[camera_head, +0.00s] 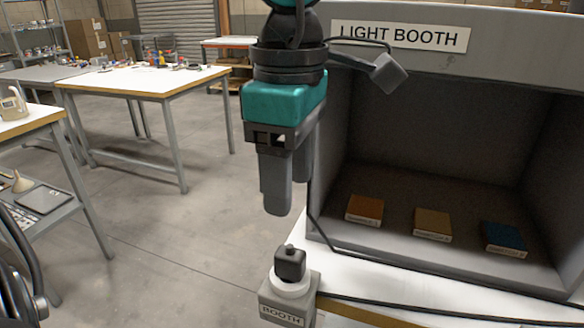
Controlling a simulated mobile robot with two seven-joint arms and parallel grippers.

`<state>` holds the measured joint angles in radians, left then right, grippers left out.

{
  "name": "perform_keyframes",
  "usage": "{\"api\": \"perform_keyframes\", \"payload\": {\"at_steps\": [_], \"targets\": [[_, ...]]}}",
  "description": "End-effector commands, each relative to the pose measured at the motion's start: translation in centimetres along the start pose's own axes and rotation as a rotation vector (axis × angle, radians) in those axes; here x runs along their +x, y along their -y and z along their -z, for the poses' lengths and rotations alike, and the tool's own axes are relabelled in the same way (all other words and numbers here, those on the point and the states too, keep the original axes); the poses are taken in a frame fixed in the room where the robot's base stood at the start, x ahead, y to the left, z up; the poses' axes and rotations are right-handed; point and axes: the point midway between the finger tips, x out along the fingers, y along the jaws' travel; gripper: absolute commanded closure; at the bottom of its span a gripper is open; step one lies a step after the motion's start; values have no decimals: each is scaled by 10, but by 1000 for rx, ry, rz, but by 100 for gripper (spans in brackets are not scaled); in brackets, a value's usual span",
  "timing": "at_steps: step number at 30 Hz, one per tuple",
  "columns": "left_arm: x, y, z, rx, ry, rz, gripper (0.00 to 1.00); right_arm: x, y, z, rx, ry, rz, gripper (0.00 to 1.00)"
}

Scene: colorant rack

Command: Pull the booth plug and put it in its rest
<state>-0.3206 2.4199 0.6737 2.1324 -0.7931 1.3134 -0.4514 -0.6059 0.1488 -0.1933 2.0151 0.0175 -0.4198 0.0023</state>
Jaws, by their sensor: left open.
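The black booth plug (290,263) stands upright in a pale round socket on a grey block labelled BOOTH (283,312), at the bottom centre of the head view. My left gripper (287,190) hangs above the plug, fingers pointing down. It is open and empty, and clear of the plug. One finger partly hides the other. I cannot make out the plug's rest in this view. My right gripper is not in view.
The grey light booth (450,165) stands right of the gripper, holding orange (366,208), tan (432,222) and blue (504,237) sample blocks. A black cable (440,307) crosses the white bench. Worktables (150,82) stand at the left, with open floor between.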

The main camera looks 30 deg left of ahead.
Motion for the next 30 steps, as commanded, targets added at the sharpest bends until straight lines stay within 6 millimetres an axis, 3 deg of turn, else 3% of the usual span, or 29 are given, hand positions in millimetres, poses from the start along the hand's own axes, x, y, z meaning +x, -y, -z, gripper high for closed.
{"api": "perform_keyframes", "payload": {"at_steps": [5,18,24,30], "targets": [[22,1,0,0,-1,4,40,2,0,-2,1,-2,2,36],[104,1,0,-1,2,6,40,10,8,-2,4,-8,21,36],[123,1,-1,-2,3,3,40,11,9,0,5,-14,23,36],[127,1,-1,-2,4,2,40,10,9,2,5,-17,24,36]]}}
